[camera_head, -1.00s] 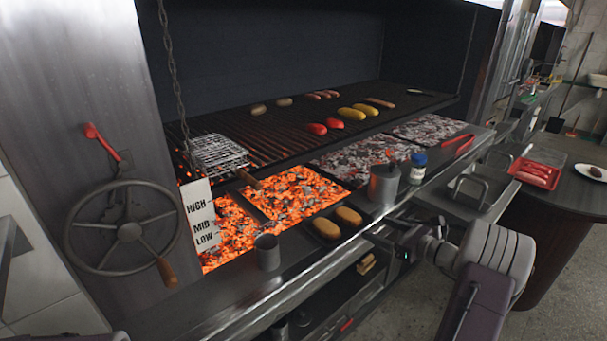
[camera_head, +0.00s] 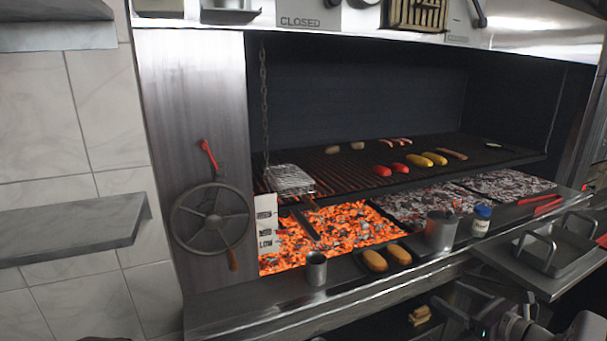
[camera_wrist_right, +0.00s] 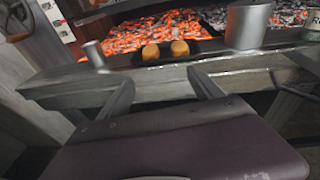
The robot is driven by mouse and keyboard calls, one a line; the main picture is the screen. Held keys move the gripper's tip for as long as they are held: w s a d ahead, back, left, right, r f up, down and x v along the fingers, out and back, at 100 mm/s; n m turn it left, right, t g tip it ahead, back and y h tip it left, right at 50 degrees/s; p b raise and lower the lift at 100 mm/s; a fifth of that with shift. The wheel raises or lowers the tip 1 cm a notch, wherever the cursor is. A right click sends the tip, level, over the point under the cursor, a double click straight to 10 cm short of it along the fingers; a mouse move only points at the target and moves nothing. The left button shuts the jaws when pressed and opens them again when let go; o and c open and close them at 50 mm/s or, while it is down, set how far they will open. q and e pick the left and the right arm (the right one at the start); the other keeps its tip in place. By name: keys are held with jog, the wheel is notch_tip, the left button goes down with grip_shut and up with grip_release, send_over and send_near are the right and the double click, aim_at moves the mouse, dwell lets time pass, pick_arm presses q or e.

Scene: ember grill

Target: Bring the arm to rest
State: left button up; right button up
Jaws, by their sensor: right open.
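My right gripper (camera_head: 465,314) is low at the right of the head view, in front of the grill counter and below its front edge. In the right wrist view its two fingers (camera_wrist_right: 163,88) are spread apart with nothing between them. They point toward the counter's front edge, with two buns (camera_wrist_right: 165,51) on a dark tray beyond. The same buns (camera_head: 386,258) show in the head view. The rest of the right arm is mostly cut off by the bottom edge. My left gripper is not in view.
The steel counter (camera_head: 270,318) holds a small metal cup (camera_head: 316,268), a larger pot (camera_head: 440,232) and a white jar with a blue lid (camera_head: 481,220). Glowing coals (camera_head: 345,228) lie behind. A handwheel (camera_head: 210,218) is at left.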

jog(key=a+r+n+g+y, duration=0.2)
jog(key=a, duration=0.6)
jog(key=a+r+n+g+y, duration=0.2)
jog(key=a+n, duration=0.1)
jog(key=a, duration=0.5)
jog(key=s+a+f+n+g+h, duration=0.1)
jog(key=s+a+f+n+g, duration=0.25)
jog(key=s+a, duration=0.3)
jog(key=s+a+f+n+g, duration=0.2)
jog(key=s+a+n+g, duration=0.25)
jog(key=a, duration=0.35)
jog(key=s+d+f+n+g+h, duration=0.25)
jog(key=s+f+n+h, duration=0.45)
jog(key=s+n, duration=0.45)
jog(key=s+d+f+n+h, duration=0.3)
jog(key=d, duration=0.4)
pick_arm(q)
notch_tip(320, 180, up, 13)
jog(key=p, duration=1.3)
pick_arm(e)
notch_tip(320, 180, up, 13)
jog(key=w+n+t, duration=0.1)
jog(key=n, duration=0.1)
jog(key=shift+w+d+t, duration=0.35)
jog(key=shift+w+d, duration=0.05)
